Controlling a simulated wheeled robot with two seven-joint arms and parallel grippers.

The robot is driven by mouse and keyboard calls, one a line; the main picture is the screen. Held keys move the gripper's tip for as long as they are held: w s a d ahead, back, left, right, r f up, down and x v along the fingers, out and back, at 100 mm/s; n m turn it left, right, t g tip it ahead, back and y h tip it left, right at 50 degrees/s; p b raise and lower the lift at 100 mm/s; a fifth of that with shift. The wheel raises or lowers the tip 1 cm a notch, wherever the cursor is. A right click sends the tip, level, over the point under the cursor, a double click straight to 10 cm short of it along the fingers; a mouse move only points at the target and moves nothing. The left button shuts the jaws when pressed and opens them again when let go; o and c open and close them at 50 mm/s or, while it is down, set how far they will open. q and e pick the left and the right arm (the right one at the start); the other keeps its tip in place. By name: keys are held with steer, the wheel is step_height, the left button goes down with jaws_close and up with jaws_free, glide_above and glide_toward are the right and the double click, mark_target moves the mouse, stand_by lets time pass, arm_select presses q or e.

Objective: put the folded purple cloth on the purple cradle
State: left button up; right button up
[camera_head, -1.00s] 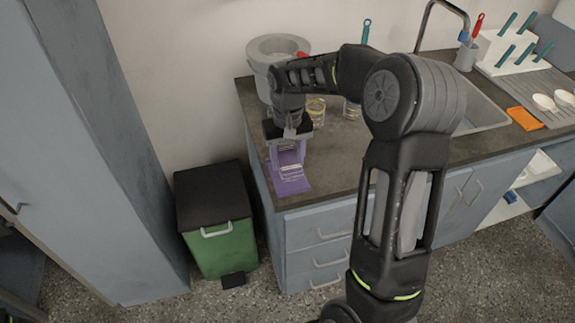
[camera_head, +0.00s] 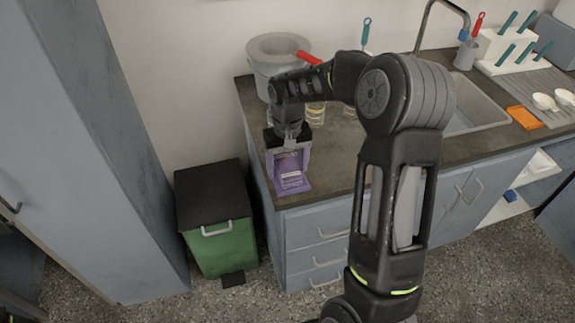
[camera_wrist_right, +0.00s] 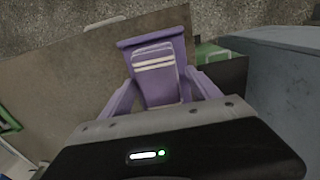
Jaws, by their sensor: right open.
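The folded purple cloth (camera_head: 291,180), with pale stripes, lies on the purple cradle (camera_head: 303,188) at the counter's near left corner. In the right wrist view the striped cloth (camera_wrist_right: 154,78) rests along the cradle, whose wider lip (camera_wrist_right: 150,41) shows beyond it. My right gripper (camera_head: 289,167) is open over the cradle, with one purple-looking finger on each side of the cloth. In the right wrist view the gripper's fingers (camera_wrist_right: 160,79) stand apart, with the cloth between them. I cannot tell whether they touch the cradle. My left gripper is not in view.
A grey round vessel (camera_head: 277,52) stands behind my right gripper, with small jars (camera_head: 316,113) beside it. The sink (camera_head: 478,108), an orange item (camera_head: 522,117) and a white rack (camera_head: 505,50) are to the right. A green bin (camera_head: 222,246) stands left of the counter.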

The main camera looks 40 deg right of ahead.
mark_target(287, 165)
steer(key=shift+r, duration=0.1)
step_height(287, 165, up, 12)
stand_by(0.5)
steer(key=shift+o, duration=0.6)
